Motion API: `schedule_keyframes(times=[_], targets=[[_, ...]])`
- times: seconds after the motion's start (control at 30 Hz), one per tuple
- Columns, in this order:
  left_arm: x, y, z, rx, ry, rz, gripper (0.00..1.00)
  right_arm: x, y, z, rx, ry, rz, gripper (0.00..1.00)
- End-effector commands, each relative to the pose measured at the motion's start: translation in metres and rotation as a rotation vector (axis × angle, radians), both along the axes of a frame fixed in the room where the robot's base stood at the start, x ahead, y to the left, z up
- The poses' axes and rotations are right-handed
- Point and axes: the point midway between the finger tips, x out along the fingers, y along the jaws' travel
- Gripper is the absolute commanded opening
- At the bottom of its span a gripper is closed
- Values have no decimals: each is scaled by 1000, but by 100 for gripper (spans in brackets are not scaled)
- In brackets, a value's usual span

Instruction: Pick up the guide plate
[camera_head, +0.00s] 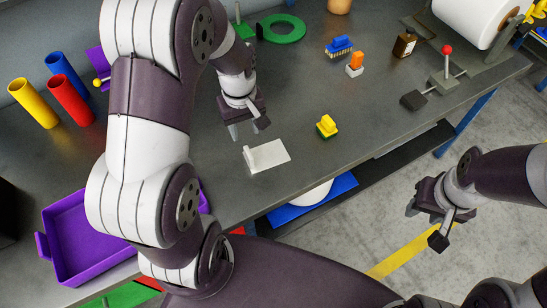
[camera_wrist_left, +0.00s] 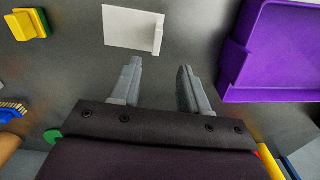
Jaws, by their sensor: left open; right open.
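The guide plate, as I take it, is a small white plate (camera_head: 270,156) with a raised edge at its left end. It lies on the grey table near the front edge. It also shows at the top of the left wrist view (camera_wrist_left: 131,27). My left gripper (camera_head: 248,129) is open and empty, behind the plate in the head view and apart from it. In the left wrist view its two fingers (camera_wrist_left: 159,68) point toward the plate's raised-edge end. My right gripper (camera_head: 424,226) is open and empty, over the floor beyond the table's front edge.
A yellow-and-green block (camera_head: 327,126) sits right of the plate. A purple tray (camera_head: 85,245) is at the left front. Yellow, red and blue tubes (camera_head: 70,100) stand at the back left. A red-knobbed lever (camera_head: 446,70) is at the right. The table around the plate is clear.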

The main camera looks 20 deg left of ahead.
Motion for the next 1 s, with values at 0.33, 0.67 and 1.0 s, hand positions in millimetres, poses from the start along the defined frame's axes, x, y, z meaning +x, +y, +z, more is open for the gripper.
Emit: schedule_keyframes(times=[0.33,0.67,1.0], targets=[[0,0,-67,-1,4,10,45,0,0,1,0,0,0,43],[5,-1,-118,-1,4,9,45,0,0,6,0,0,0,43],[6,0,-125,0,0,8,25,0,0,6,0,0,0,43]])
